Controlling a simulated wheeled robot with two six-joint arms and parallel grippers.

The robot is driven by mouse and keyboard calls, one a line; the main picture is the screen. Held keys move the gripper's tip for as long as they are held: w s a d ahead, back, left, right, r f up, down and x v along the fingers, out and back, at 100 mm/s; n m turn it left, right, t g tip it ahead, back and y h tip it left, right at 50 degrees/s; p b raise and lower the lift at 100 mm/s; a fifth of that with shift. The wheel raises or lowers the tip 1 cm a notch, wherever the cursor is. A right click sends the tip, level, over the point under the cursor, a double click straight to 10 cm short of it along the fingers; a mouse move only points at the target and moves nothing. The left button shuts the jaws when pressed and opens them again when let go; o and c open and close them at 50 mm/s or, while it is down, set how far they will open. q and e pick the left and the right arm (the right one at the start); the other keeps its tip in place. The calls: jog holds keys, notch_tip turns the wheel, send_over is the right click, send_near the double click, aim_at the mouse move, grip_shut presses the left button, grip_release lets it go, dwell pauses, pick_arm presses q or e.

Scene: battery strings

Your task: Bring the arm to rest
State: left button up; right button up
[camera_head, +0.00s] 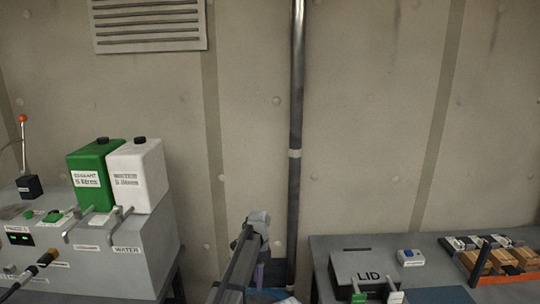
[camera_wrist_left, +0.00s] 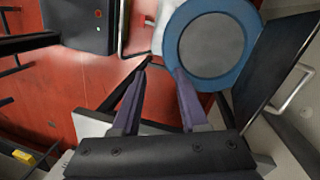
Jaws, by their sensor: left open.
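My left arm comes up from the bottom middle of the head view, in the gap between the two benches. Its left gripper (camera_head: 259,275) hangs low there, with a purple finger partly showing. In the left wrist view the gripper (camera_wrist_left: 160,71) has its two purple fingers apart with nothing between them. It points down toward a red floor (camera_wrist_left: 60,95). My right gripper is in neither view.
A blue round thing with a grey top (camera_wrist_left: 210,45) lies beyond the right finger. Left stands a grey console (camera_head: 135,262) with a green can (camera_head: 92,172) and a white can (camera_head: 138,175). Right is a bench with a LID box (camera_head: 362,268) and batteries (camera_head: 505,260). A vertical pipe (camera_head: 296,100) runs behind.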

pick_arm(q)
jog(key=s+a+n+t, duration=0.1)
jog(key=s+n, duration=0.9)
jog(key=s, duration=2.1)
jog(key=shift+s+a+f+n+t+y, duration=0.15)
jog(key=shift+s+a+n+t+y, duration=0.2)
jog(key=shift+a+n+t+y, duration=0.05)
